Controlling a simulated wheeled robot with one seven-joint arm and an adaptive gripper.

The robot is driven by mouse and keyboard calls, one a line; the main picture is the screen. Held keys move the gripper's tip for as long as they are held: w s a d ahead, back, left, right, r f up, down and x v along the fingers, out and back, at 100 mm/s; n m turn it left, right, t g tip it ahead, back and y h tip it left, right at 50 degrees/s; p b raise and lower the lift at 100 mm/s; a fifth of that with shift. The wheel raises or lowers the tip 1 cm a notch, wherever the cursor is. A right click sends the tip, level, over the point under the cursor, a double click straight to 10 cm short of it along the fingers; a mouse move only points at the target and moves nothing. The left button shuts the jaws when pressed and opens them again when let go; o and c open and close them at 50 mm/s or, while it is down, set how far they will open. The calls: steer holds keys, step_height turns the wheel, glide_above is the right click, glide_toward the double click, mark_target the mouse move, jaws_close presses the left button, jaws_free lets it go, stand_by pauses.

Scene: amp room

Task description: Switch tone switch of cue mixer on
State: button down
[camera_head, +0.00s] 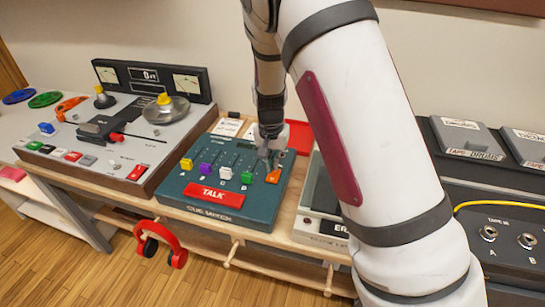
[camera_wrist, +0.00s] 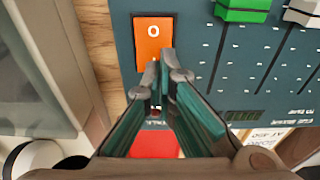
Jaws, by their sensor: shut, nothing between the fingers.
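The cue mixer (camera_head: 258,212) is a teal panel on the bench, with its label on the front edge. An orange rocker switch (camera_head: 273,177) sits at its right edge. In the wrist view the orange switch (camera_wrist: 151,38) shows a white "O" on its visible end; its other end is hidden behind my fingers, and I cannot tell which way it is tipped. My gripper (camera_head: 267,156) is shut and empty, pointing down over the mixer beside the switch. In the wrist view its fingertips (camera_wrist: 167,62) overlap the switch's lower edge; I cannot tell if they touch.
Coloured faders, including a green one (camera_wrist: 242,10), stand beside the switch. A red TALK button (camera_head: 214,195) is at the mixer's front. A tape deck (camera_head: 115,130) stands left and another grey device (camera_head: 318,215) right. Red headphones (camera_head: 160,243) hang at the bench front.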

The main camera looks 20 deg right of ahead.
steer(key=shift+f, duration=0.1)
steer(key=shift+d+f, duration=0.1)
steer(key=shift+f, duration=0.3)
steer(key=shift+s, duration=0.1)
